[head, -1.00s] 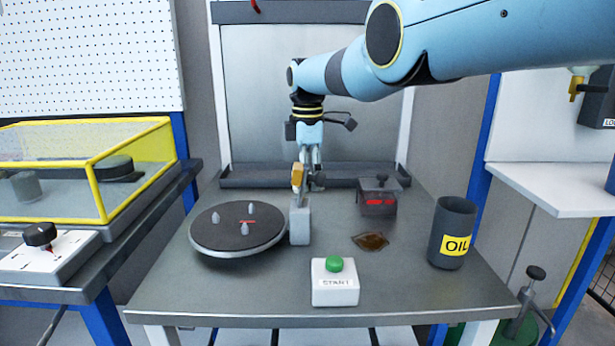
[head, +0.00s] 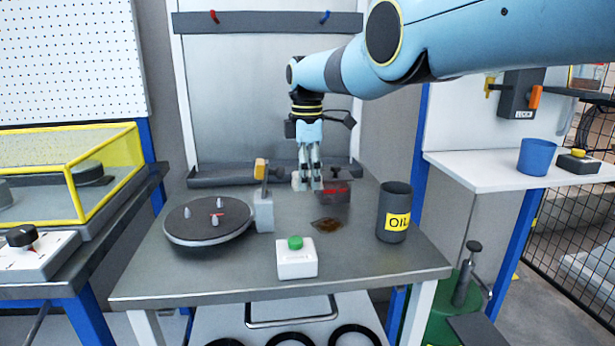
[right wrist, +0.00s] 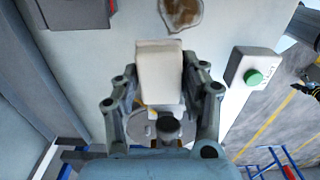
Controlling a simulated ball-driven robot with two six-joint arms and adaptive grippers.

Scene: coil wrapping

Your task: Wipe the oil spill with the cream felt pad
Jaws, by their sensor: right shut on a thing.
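My right gripper (head: 310,182) is shut on the cream felt pad (right wrist: 158,72), a pale block between its fingers in the right wrist view. The pad also shows at the fingertips in the head view (head: 297,181), above the table's rear half. The oil spill (head: 328,224) is a brown patch on the grey table, nearer the front and slightly right of the gripper. It also shows at the top edge of the right wrist view (right wrist: 182,12). The pad appears apart from it. My left gripper is not in view.
On the table (head: 200,272) stand a dark turntable (head: 205,232) with pegs, a grey post (head: 264,213), a white box with a green button (head: 297,262), a dark OIL can (head: 394,208) and a dark red-marked box (head: 334,198) behind the spill.

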